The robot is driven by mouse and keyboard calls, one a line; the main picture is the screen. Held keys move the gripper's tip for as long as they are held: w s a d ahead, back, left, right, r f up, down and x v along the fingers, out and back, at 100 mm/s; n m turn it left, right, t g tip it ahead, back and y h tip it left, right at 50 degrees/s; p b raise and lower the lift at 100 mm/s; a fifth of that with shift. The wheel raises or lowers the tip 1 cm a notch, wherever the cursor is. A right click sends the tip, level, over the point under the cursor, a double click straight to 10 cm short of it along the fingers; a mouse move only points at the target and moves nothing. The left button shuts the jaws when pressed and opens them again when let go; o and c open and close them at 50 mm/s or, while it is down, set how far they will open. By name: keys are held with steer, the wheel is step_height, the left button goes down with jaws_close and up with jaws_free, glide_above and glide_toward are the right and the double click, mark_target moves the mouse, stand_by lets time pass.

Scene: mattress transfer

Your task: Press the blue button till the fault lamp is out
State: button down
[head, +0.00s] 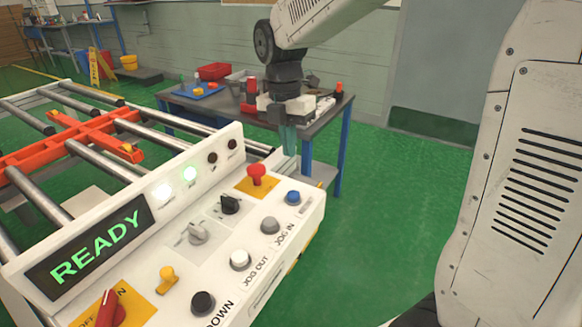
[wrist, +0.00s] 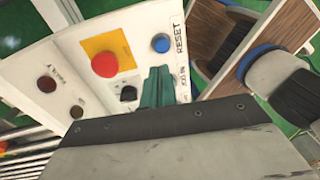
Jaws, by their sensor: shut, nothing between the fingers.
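The blue button (head: 293,197) sits at the right end of the white control panel; the wrist view shows it too (wrist: 161,43), beside the word RESET. My gripper (head: 288,178) is shut and empty, its teal fingers pointing down. In the head view the tips appear just above the blue button, apart from it. In the wrist view my gripper (wrist: 159,70) shows its tips just below the button in the picture. The fault lamp (wrist: 46,84), with FAULT printed by it, is dark; it appears as the dark end lamp (head: 232,144) in the head view.
The red mushroom button (head: 256,174) stands up close to the blue one. A grey button (head: 270,226) and a black knob (head: 230,204) are also near. The display (head: 88,247) reads READY; a white and a green lamp are lit. A workbench (head: 330,117) stands behind.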

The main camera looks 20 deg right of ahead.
steer(key=shift+w+r, duration=0.15)
steer(key=shift+r, duration=1.2)
steer(key=s+d+m+t, duration=0.1)
steer(key=s+d+m, duration=0.1)
steer(key=s+m, duration=1)
steer(key=s+d+m+t, duration=0.1)
steer(key=s+d+m, duration=0.1)
steer(key=s+m, duration=1)
steer(key=shift+s+d+f+m+t, duration=0.2)
steer(key=shift+s+m+t, duration=0.15)
steer(key=shift+m, duration=0.25)
